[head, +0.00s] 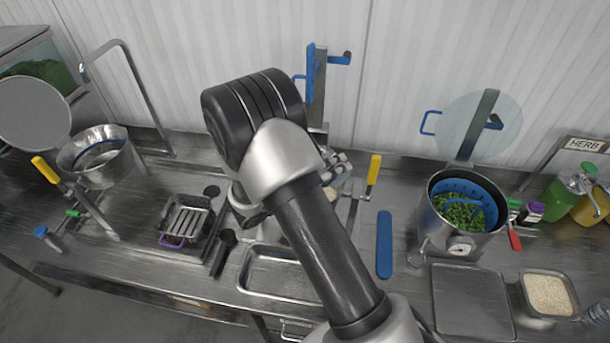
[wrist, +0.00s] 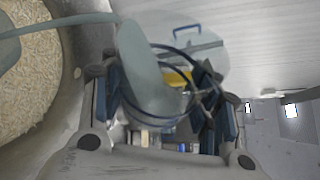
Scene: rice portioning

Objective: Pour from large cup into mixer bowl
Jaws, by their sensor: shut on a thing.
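My gripper (wrist: 165,100) is shut on what looks like the large cup (wrist: 147,75), a pale grey-green, partly see-through shape with dark blue curved edges. The cup's contents and exact tilt cannot be made out. At the left of the wrist view, a round metal bowl (wrist: 67,50), apparently the mixer bowl, holds pale rice (wrist: 22,85); the cup is beside it in the picture. In the head view my arm hides most of the gripper, the cup and the bowl beneath.
A steel pot (head: 430,228) with a blue colander of green pieces stands right. A rice tray (head: 577,314), a flat steel plate (head: 470,300) and a blue strip (head: 384,245) lie nearby. A steel pan (head: 262,285) is in front; another steel bowl (head: 112,172) stands left.

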